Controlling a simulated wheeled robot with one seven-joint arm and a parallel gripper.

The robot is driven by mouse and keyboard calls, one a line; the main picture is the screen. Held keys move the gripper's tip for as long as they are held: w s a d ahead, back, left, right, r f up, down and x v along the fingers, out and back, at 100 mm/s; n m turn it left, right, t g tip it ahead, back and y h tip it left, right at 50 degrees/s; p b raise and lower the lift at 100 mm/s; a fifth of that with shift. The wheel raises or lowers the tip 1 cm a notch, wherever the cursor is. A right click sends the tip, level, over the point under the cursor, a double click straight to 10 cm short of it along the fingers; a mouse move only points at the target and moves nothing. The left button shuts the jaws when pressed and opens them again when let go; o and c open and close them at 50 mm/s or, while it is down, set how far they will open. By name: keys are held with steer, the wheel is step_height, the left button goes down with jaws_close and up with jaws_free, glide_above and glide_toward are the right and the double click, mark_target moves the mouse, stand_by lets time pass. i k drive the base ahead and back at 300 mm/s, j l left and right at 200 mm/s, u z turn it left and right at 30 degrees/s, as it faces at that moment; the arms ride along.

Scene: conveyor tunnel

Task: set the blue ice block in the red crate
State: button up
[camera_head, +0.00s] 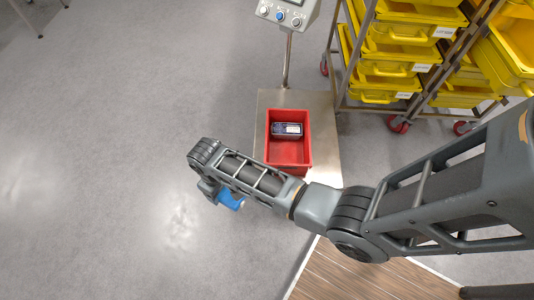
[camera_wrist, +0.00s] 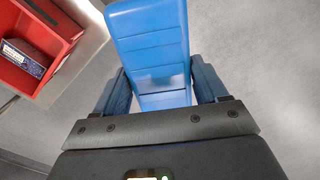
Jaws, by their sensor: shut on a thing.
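The blue ice block (camera_wrist: 150,42) is held between the two fingers of my gripper (camera_wrist: 160,90), which is shut on it. In the head view the blue ice block (camera_head: 231,198) shows below the end of my arm, partly hidden by the wrist, over the grey floor. The red crate (camera_head: 288,152) stands on a metal platform, to the right of and above the block in the picture. A dark box with a light label (camera_head: 287,129) lies inside the crate. The red crate also shows at the upper left of the wrist view (camera_wrist: 70,22), apart from the block.
The metal platform (camera_head: 325,150) belongs to a scale with a post and a display (camera_head: 288,14). A rack of yellow bins (camera_head: 390,67) stands at the upper right. My forearm passes just in front of the crate's near edge. Open floor (camera_head: 100,150) lies to the left.

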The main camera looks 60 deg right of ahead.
mark_target(286, 162)
steer(key=i+j+z, duration=0.15)
steer(key=i, duration=0.2)
steer(key=i+j+z, duration=0.2)
steer(key=i+j, duration=0.2)
steer(key=i, duration=0.2)
